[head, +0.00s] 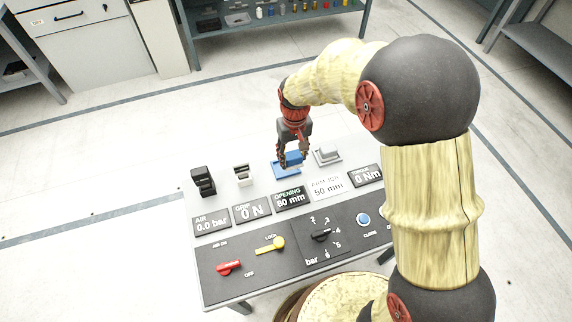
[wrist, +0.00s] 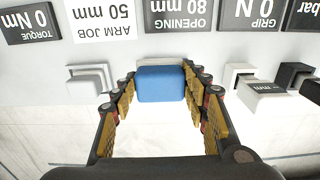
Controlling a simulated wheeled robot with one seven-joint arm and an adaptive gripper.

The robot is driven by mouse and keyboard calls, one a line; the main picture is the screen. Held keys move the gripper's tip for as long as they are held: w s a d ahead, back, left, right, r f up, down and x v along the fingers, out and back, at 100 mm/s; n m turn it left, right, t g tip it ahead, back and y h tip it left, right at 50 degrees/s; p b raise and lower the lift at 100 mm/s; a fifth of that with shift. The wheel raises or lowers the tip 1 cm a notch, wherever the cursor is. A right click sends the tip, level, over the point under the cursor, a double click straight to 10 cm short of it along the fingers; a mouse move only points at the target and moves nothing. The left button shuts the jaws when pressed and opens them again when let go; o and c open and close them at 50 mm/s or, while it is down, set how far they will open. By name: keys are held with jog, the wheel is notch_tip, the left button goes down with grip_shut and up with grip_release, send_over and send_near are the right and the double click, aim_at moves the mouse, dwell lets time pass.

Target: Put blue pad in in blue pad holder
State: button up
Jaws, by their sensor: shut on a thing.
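The blue pad (wrist: 161,84) is a blue block between my gripper's fingertips in the wrist view. My gripper (wrist: 160,92) is shut on it, with a finger along each side. In the head view my gripper (head: 298,158) points down over the back part of the grey table. Blue surfaces (head: 284,170) show below and beside its fingers there. I cannot clearly separate the pad from its blue holder, or tell whether the pad is seated. In the wrist view the pad hides whatever lies directly behind it.
A grey block on a base (head: 327,156) stands close right of the gripper. A white-grey block (head: 243,174) and a black block (head: 203,181) stand to the left. Display plates (head: 291,198) and a control panel with a red lever (head: 228,267) lie in front.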

jog(key=w+f, duration=0.1)
jog(key=w+a+f+b, duration=0.1)
jog(key=f, duration=0.1)
jog(key=w+f, duration=0.1)
jog(key=shift+a+f, duration=0.25)
jog(key=shift+a, duration=0.15)
jog(key=f, duration=0.1)
jog(key=f+b, duration=0.2)
jog(key=f, duration=0.1)
jog(key=shift+w+a, duration=0.15)
jog(key=shift+w, duration=0.1)
jog(key=shift+c, duration=0.5)
jog(key=shift+r, duration=0.15)
jog(key=o, duration=1.1)
notch_tip(320, 180, up, 12)
jog(key=p, duration=0.4)
